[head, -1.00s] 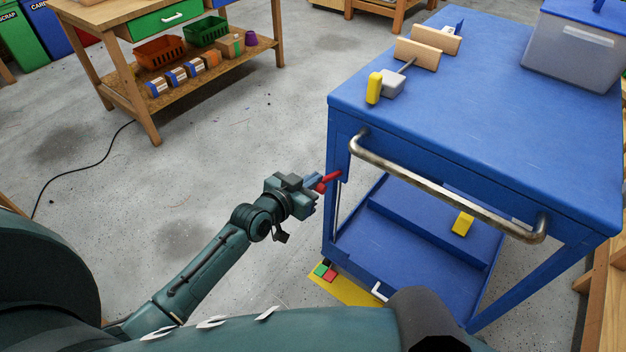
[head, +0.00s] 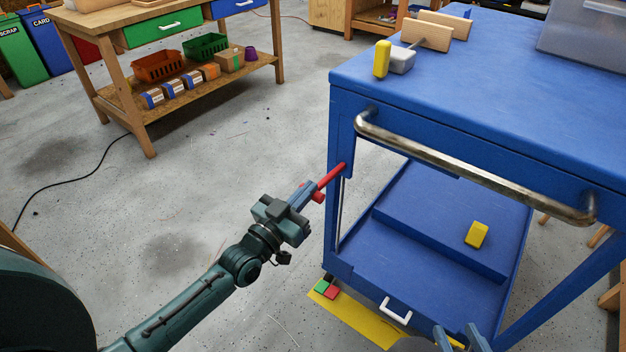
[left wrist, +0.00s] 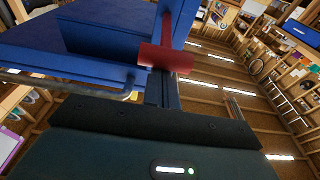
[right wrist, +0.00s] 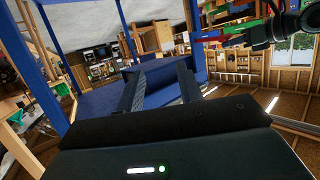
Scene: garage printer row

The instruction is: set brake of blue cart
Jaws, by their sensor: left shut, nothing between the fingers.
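The blue cart (head: 480,120) stands at the right of the head view. A red lever (head: 332,175) with a short red crossbar sticks out from its near left post; it also shows in the left wrist view (left wrist: 165,58). My left gripper (head: 308,190) is shut and empty, its fingertips right at the crossbar; I cannot tell whether they touch. A green pedal (head: 322,286) and a red pedal (head: 332,293) sit low at the cart's left corner, over a yellow floor plate (head: 355,318). My right gripper (head: 460,338) is open and empty, low before the cart (right wrist: 158,85).
A steel push handle (head: 470,175) runs across the cart's near side. The cart top holds a yellow-handled tool (head: 382,59), wooden blocks (head: 427,34) and a clear bin (head: 590,35). A yellow block (head: 477,234) lies on the lower shelf.

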